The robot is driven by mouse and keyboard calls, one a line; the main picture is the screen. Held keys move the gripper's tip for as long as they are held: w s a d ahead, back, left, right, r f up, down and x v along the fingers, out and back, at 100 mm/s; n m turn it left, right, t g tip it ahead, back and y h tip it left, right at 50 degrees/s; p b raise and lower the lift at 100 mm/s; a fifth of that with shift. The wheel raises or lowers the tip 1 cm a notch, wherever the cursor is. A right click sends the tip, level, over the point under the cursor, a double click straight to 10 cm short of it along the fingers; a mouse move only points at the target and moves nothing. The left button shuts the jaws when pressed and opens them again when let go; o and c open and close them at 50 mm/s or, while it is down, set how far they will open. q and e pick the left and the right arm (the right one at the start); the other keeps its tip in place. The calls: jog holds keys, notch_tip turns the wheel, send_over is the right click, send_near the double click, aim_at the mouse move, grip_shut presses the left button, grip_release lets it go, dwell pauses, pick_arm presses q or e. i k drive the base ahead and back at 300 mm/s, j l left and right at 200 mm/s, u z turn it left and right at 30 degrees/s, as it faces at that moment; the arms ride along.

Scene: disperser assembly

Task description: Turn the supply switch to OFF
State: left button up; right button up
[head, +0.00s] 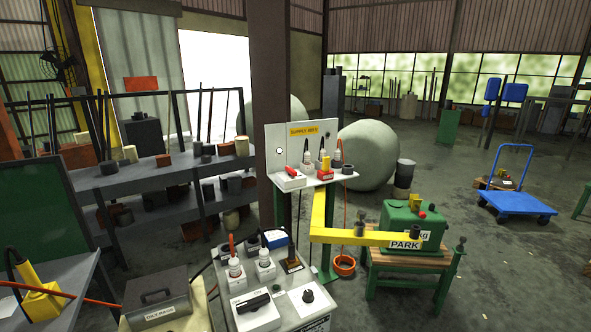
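Two lever switches show in the head view, and I cannot read which one is the supply switch. A white box with a red lever (291,173) sits at the left of a white shelf, below a yellow label (304,131) that seems to begin with "SUPPLY". The set position of either lever is not clear. Neither of my grippers is in view, and nothing touches either switch.
Beside the black lever is a plate with a black knob (308,296). A grey lidded box (157,294) stands left. Open floor lies far right.

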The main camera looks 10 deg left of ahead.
aim_at(291, 172)
jog(key=i+l+u, duration=0.1)
jog(key=l, duration=0.25)
jog(key=i+l, duration=0.15)
jog(key=l, duration=0.2)
jog(key=i+l+u, duration=0.15)
jog(key=l, duration=0.2)
jog(key=i+l, duration=0.15)
jog(key=l, duration=0.15)
jog(key=i+l+u, duration=0.15)
jog(key=l, duration=0.2)
jog(key=i+l, duration=0.1)
jog(key=l, duration=0.2)
jog(key=i+l+u, duration=0.2)
jog(key=i+l, duration=0.15)
jog(key=l, duration=0.3)
jog(key=i+l+u, duration=0.1)
jog(key=l, duration=0.25)
jog(key=i+l, duration=0.2)
jog(key=l, duration=0.15)
jog(key=i+l+u, duration=0.1)
jog(key=l, duration=0.25)
jog(key=i+l, duration=0.3)
jog(key=i+l+u, duration=0.15)
jog(key=l, duration=0.3)
jog(key=i+l, duration=0.25)
jog(key=l, duration=0.15)
